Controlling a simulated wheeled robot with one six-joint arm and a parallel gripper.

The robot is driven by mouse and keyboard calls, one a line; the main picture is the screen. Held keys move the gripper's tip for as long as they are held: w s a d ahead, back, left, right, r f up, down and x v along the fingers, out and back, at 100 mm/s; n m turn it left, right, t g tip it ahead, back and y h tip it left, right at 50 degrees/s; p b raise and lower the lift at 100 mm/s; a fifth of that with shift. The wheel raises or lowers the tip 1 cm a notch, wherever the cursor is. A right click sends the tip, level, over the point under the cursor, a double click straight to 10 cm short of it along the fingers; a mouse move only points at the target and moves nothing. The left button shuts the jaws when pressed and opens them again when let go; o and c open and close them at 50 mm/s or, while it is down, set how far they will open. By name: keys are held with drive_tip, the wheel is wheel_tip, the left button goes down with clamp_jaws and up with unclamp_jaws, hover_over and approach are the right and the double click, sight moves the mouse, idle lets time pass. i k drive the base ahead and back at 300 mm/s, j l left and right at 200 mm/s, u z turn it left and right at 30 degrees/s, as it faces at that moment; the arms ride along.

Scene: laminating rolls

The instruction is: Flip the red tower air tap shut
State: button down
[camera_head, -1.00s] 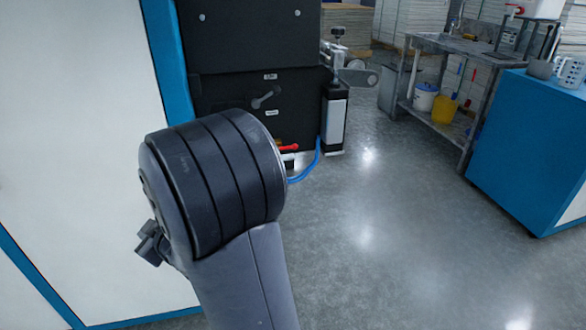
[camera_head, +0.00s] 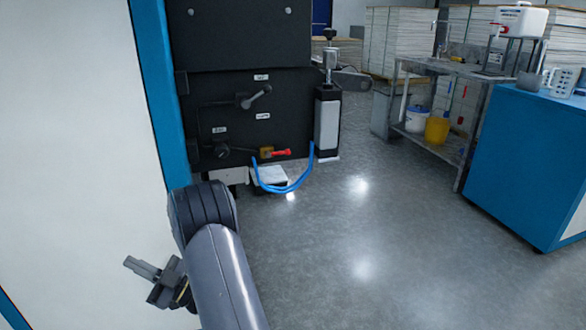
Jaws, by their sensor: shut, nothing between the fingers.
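The red tap lever (camera_head: 281,153) sits on a brass valve body (camera_head: 266,153) low on the black machine panel (camera_head: 225,105). The lever points right, roughly horizontal. A blue hose (camera_head: 284,188) loops below the valve and rises towards the black and white cylinder (camera_head: 326,125). My gripper (camera_head: 138,267) is at the lower left, below and left of the tap and well apart from it. Its fingers are together and hold nothing. My arm link stands at the lower middle and hides part of the floor, not the tap.
A grey lever handle (camera_head: 256,97) is above the tap, and a black knob (camera_head: 222,150) is left of it. A white panel (camera_head: 90,120) with a blue edge stands at left. A blue cabinet (camera_head: 525,155) and a metal bench (camera_head: 440,68) are at right. The floor between is clear.

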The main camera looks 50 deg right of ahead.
sight(269, 154)
drive_tip(key=i+z, duration=0.1)
drive_tip(key=z, duration=0.35)
drive_tip(key=i+z, duration=0.1)
drive_tip(key=z, duration=0.4)
drive_tip(key=i+z, duration=0.1)
drive_tip(key=z, duration=0.35)
drive_tip(key=i+z, duration=0.1)
drive_tip(key=z, duration=0.35)
